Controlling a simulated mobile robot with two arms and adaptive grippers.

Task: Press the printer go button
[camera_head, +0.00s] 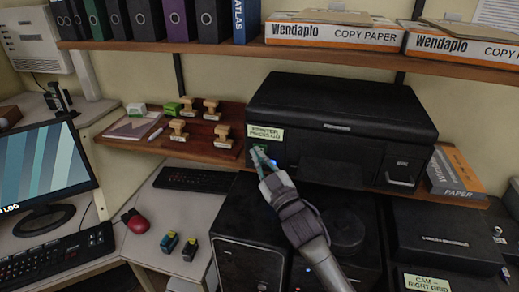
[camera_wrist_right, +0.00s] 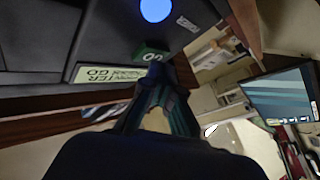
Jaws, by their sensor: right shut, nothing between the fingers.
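The black printer (camera_head: 340,110) sits on a shelf below the paper boxes. Its front carries a pale label (camera_head: 265,132), which reads "PRINTER GO" in the wrist view (camera_wrist_right: 108,75). The green go button (camera_wrist_right: 152,50) is beside that label, with a lit blue round light (camera_wrist_right: 155,10) close by. My right gripper (camera_head: 260,154) is shut and empty, its fingertips at the printer's left front just below the label. In the wrist view the fingertips (camera_wrist_right: 165,80) are close to the green button. I cannot tell whether they touch it. My left gripper is not in view.
Paper boxes (camera_head: 330,32) stand on the shelf above. A copy-paper pack (camera_head: 455,172) stands at the printer's right.

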